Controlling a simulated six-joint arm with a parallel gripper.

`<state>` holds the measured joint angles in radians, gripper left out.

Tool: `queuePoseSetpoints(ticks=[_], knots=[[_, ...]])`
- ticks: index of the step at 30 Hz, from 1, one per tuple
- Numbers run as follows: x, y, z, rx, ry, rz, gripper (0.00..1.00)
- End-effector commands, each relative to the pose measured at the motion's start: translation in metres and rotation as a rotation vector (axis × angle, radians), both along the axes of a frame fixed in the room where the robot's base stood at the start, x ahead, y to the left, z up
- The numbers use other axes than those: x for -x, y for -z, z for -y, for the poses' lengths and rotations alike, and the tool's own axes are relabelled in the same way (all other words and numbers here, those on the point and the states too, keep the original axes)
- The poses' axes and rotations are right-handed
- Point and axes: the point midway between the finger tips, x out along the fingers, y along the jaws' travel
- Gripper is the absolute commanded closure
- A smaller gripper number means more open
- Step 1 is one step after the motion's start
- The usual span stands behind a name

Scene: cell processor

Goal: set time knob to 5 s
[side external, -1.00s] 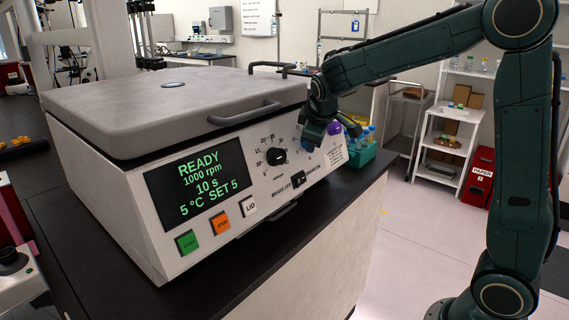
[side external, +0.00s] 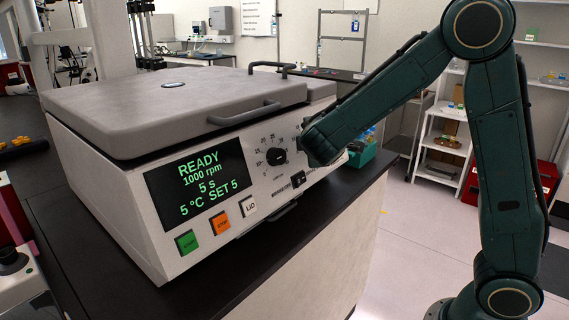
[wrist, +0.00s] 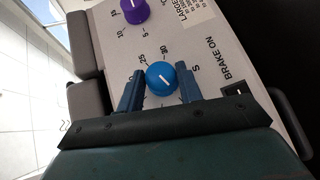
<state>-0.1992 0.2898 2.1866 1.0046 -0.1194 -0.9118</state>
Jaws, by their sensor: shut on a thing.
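The processor's display (side external: 197,180) reads READY, 1000 rpm, 5 s and 5 °C SET 5. In the wrist view the blue knob (wrist: 160,78), whose turning goes with the time line, sits between the two fingers of my gripper (wrist: 158,82). The gripper is shut on it, one finger on each side. In the side view my gripper (side external: 318,148) is against the right part of the front panel, and my arm hides the blue knob.
A black knob (side external: 276,156) is left of my gripper on the panel. A purple knob (wrist: 135,10) is above the blue one in the wrist view. The brake switch (wrist: 236,92) is to its right. Start (side external: 187,242), stop (side external: 220,221) and lid (side external: 249,206) buttons are lower left.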

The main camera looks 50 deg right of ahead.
Motion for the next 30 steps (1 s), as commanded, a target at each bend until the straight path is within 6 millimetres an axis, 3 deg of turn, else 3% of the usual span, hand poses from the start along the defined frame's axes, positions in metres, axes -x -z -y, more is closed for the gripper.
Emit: queuePoseSetpoints(ticks=[13,14,16,30], knots=[[-0.0011,-0.0008,-0.0005,0.011,-0.006,0.006,0.87],[-0.0011,-0.0007,-0.0005,0.010,-0.006,0.005,0.59],[-0.0009,-0.0006,-0.0004,0.011,-0.006,0.005,0.45],[0.0017,-0.0011,-0.0029,0.010,-0.004,0.002,0.43]])
